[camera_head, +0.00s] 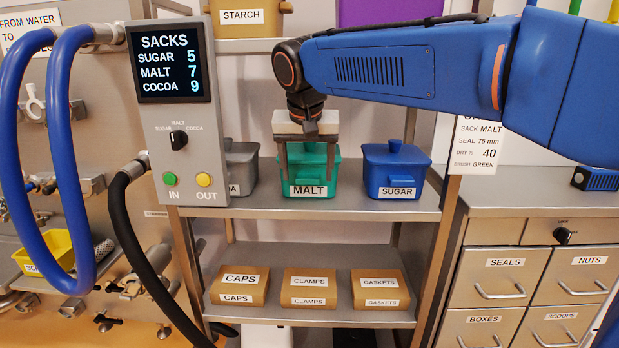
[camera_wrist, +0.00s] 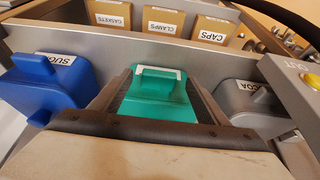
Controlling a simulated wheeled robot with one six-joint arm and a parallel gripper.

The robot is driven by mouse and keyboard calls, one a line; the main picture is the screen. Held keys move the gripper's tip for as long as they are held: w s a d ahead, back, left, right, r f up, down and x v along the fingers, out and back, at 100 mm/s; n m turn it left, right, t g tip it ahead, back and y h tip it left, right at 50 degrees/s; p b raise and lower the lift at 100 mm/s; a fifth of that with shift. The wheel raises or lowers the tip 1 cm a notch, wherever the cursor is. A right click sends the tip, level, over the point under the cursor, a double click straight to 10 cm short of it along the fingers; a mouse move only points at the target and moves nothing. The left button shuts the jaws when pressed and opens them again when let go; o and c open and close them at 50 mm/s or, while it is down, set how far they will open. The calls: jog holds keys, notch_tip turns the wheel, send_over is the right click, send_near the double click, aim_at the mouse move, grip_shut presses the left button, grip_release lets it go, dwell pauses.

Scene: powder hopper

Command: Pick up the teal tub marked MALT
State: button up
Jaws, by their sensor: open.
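The teal tub marked MALT (camera_head: 310,175) stands on the upper shelf, between a grey tub and a blue tub. My gripper (camera_head: 307,178) is open, with one finger toward each side of the teal tub. The fingers hang down in front of or beside the tub; I cannot tell whether they touch it. In the wrist view the teal tub (camera_wrist: 160,97) lies between the two dark fingers, with its lid handle and a white label edge showing. Part of the tub is hidden behind my gripper.
The blue SUGAR tub (camera_head: 396,172) is close on the right and the grey tub (camera_head: 242,167) close on the left. A control box (camera_head: 172,115) stands left of the shelf (camera_head: 330,207). Boxes marked CAPS (camera_head: 240,287), CLAMPS (camera_head: 309,288) and GASKETS (camera_head: 380,288) are below.

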aim_at(308, 178)
jog(key=shift+x, duration=2.3)
jog(key=shift+s, duration=0.1)
jog(key=c, duration=1.2)
jog(key=shift+c, duration=0.6)
